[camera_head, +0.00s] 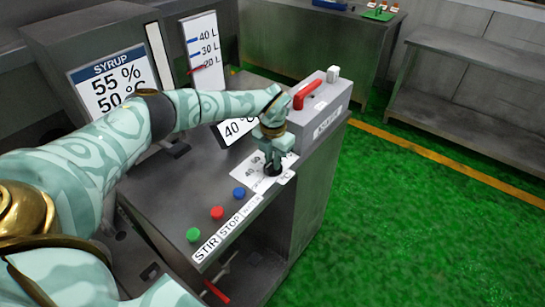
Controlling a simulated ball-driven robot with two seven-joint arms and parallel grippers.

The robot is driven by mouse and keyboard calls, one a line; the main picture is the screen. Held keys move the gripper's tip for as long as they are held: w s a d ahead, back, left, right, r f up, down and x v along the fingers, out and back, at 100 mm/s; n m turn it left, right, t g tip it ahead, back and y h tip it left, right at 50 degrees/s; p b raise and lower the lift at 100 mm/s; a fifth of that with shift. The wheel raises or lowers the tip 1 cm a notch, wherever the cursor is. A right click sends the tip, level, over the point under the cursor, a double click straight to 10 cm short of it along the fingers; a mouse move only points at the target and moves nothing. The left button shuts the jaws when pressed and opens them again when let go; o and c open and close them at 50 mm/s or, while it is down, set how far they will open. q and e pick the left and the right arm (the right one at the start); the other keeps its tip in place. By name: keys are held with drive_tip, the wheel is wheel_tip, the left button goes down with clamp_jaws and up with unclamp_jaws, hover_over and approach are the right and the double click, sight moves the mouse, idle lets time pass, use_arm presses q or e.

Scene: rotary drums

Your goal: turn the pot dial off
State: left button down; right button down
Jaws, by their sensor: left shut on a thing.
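The pot dial (272,169) is a small dark knob on the slanted grey control panel. It is mostly hidden under my left gripper (272,162), which points down and is shut on it. My patterned left arm reaches in from the left across the panel. My right gripper is not in view.
Green (194,235), red (217,213) and blue (239,193) buttons line the panel's front above STIR and STOP labels. A box with a red handle (306,94) stands behind the gripper. A syrup display (112,85) is at left. Green floor (430,230) is clear at right.

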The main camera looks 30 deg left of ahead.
use_arm(q)
drive_tip(key=shift+w+r, duration=0.1)
idle(0.3)
drive_tip(key=c, duration=1.4)
unclamp_jaws()
drive_tip(key=shift+o, duration=0.2)
wheel_tip(320, 180, up, 16)
drive_tip(key=p, duration=0.3)
